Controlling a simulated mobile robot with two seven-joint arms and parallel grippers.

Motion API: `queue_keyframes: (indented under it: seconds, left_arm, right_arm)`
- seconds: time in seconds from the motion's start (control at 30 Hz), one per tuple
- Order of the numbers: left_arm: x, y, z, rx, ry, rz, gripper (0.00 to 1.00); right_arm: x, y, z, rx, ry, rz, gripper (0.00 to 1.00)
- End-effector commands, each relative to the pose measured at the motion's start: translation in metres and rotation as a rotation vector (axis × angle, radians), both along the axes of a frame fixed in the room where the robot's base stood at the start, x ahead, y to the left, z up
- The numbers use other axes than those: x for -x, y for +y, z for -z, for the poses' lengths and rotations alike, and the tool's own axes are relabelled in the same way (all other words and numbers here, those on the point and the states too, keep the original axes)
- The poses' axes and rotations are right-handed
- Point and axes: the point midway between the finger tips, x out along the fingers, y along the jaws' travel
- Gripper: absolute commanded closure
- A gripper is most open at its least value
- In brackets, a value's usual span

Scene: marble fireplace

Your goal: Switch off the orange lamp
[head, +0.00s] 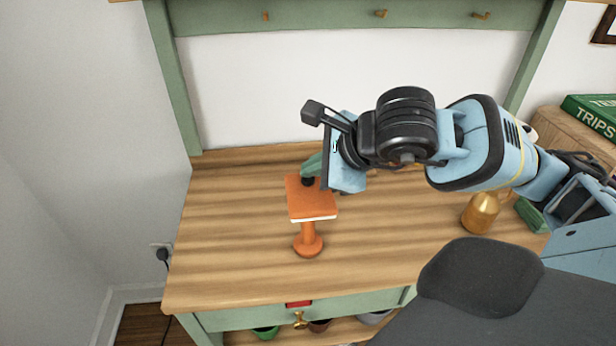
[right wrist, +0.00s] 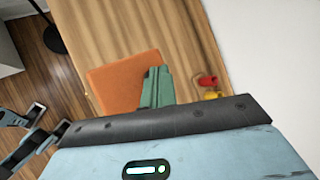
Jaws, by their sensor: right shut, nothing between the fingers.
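The orange lamp (head: 308,243) stands upright on the wooden tabletop, left of centre, with a square orange shade and a round foot. A pale strip shows along the shade's front lower edge; I cannot tell whether it is lit. In the right wrist view the top of its shade (right wrist: 118,82) shows. My right gripper (head: 309,180) is shut and empty, its teal fingers at the back edge of the shade. In the right wrist view the fingers (right wrist: 158,85) overlap the shade's right side; I cannot tell whether they touch it. A switch is not visible. My left gripper is not in view.
A gold vessel (head: 481,212) stands at the table's right. Small red (right wrist: 207,80) and yellow (right wrist: 213,95) items lie beyond my fingers in the wrist view. A green drawer with a brass knob (head: 300,320) is below the front edge. The tabletop left of the lamp is clear.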

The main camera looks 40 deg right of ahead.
Motion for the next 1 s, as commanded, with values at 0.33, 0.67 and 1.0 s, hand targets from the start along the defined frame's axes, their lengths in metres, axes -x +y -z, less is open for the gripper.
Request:
queue_keyframes:
  seconds: [0.33,0.67,1.0]
  left_arm:
    - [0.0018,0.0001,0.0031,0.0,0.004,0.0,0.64]
    - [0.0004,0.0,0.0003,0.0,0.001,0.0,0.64]
    - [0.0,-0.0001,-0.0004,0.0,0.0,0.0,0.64]
  right_arm:
    - [0.0003,0.0001,0.003,0.0,0.003,0.0,1.0]
    - [0.0002,0.0001,-0.0039,0.0,0.002,-0.001,1.0]
    - [0.0002,0.0,-0.0062,0.0,0.001,-0.001,1.0]
